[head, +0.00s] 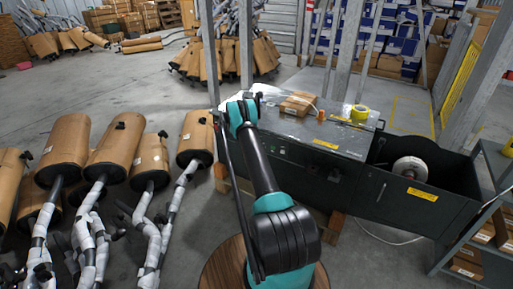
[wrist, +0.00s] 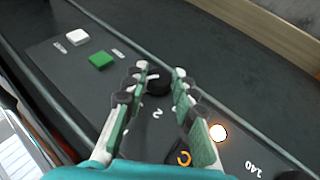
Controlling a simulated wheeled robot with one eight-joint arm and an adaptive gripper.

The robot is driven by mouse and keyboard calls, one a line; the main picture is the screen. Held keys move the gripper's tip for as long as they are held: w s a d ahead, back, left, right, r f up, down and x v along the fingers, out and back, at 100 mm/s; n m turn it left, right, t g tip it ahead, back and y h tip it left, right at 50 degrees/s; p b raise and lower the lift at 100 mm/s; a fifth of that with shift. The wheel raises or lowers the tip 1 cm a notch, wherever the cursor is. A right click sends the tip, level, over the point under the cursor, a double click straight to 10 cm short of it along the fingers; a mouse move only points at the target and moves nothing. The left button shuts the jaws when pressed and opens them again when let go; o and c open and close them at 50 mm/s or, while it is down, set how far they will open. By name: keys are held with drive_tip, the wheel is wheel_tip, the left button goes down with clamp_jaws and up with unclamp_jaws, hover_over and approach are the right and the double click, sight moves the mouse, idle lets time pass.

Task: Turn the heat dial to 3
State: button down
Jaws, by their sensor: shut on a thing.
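The heat dial (wrist: 158,86) is a small black knob on the dark panel of the machine. In the wrist view it sits between the fingertips of my gripper (wrist: 159,76), one green-padded finger on each side, and the gripper is shut on it. A white mark that looks like a 2 (wrist: 157,113) is printed near the dial. The dial's pointer and most of its scale are hidden or too small to read. In the head view my gripper (head: 241,108) is at the left end of the machine (head: 330,188), and the dial is hidden.
A carton (head: 297,104) and yellow tape (head: 360,113) lie on the machine top. Mufflers (head: 118,143) stand at left.

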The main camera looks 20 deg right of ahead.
idle(0.4)
drive_tip(key=c, duration=1.2)
unclamp_jaws()
drive_tip(key=v, duration=1.2)
drive_tip(key=shift+w, duration=0.1)
